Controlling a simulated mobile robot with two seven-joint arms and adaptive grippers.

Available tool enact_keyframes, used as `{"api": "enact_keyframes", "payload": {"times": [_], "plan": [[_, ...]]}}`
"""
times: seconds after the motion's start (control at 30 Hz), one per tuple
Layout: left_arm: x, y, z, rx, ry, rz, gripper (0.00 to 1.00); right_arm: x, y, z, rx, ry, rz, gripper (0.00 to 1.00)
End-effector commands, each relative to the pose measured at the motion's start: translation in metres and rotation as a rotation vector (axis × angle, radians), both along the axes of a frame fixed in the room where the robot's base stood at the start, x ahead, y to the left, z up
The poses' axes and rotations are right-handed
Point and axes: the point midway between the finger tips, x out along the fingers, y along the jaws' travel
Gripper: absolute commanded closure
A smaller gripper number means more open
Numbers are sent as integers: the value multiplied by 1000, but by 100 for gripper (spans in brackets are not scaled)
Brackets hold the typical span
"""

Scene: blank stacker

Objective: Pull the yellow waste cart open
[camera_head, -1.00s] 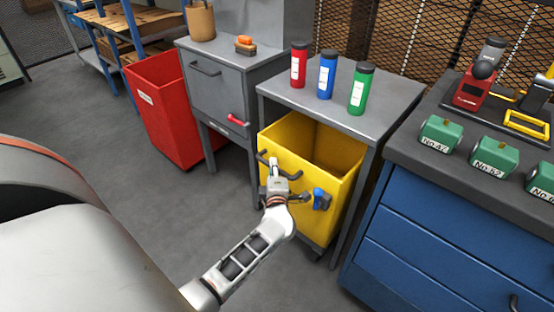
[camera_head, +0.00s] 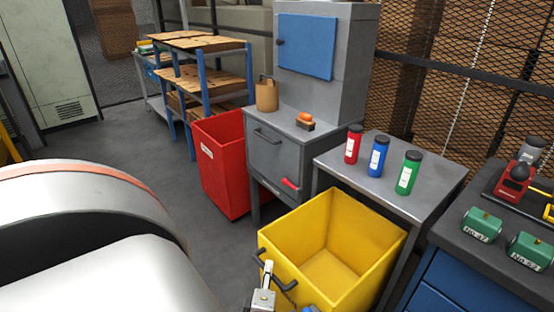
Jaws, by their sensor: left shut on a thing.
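The yellow waste cart (camera_head: 282,242) stands well out in front of the grey side table (camera_head: 443,196), and its empty inside shows from above. A dark handle sits on its front wall. My left gripper (camera_head: 268,276) is at the bottom of the view, shut on that dark handle. The lower part of the cart's front and most of my left arm are cut off by the frame edge. My right gripper is not in view.
A red bin (camera_head: 222,168) stands left of a grey cabinet (camera_head: 273,158). Red (camera_head: 353,144), blue (camera_head: 378,157) and green (camera_head: 408,173) bottles stand on the side table. A blue drawer unit (camera_head: 437,290) is close at the right. Grey floor is open at left.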

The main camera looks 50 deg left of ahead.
Motion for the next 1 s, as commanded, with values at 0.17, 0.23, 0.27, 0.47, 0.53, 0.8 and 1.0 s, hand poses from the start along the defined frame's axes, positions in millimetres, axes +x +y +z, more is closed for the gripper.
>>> {"api": "enact_keyframes", "payload": {"times": [0.17, 0.23, 0.27, 0.47, 0.53, 0.8, 1.0], "plan": [[-9, -1, -1, -1, 2, -1, 100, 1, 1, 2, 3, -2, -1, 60], [-9, -1, -1, -2, 1, -1, 100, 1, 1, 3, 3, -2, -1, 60], [-9, -1, -1, -2, 1, -1, 100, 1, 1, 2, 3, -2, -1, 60], [-9, -1, -1, -1, 2, -1, 100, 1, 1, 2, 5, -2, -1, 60], [-9, -1, -1, -1, 2, -1, 78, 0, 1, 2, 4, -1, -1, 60], [-8, 0, -1, 0, 1, -1, 71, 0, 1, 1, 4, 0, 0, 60], [-13, -4, 0, -2, 1, -1, 71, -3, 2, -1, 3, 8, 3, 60]]}}
